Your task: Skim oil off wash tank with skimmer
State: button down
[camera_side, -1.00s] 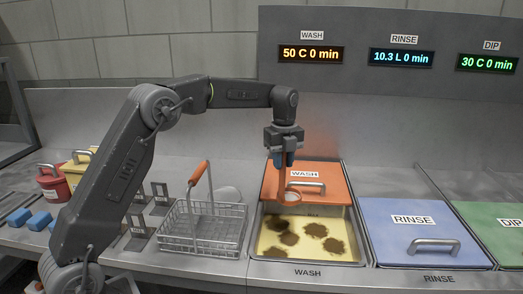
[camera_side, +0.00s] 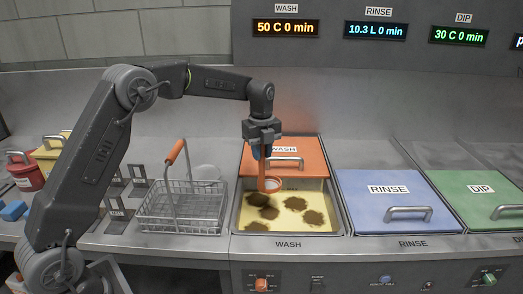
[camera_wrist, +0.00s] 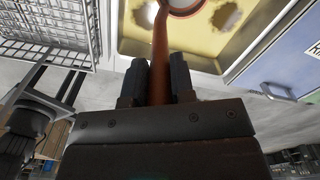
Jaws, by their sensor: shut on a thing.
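My gripper (camera_side: 262,153) is shut on the orange handle of the skimmer (camera_side: 264,172). In the wrist view the handle (camera_wrist: 160,60) runs between the two fingers (camera_wrist: 154,80). The skimmer's round head hangs over the back of the open part of the wash tank (camera_side: 236,215), just in front of the lid edge. Whether it touches the liquid I cannot tell. An orange WASH lid (camera_side: 310,150) covers the back of the tank.
A wire basket (camera_side: 180,212) with an orange-gripped handle stands left of the tank. The blue RINSE lid (camera_side: 385,190) and green DIP lid (camera_side: 480,190) lie to the right. Red (camera_side: 25,175) and yellow (camera_side: 50,150) containers stand at far left. Control knobs line the front panel.

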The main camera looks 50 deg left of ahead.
aim_at(261, 184)
jog(key=shift+f, duration=5.4)
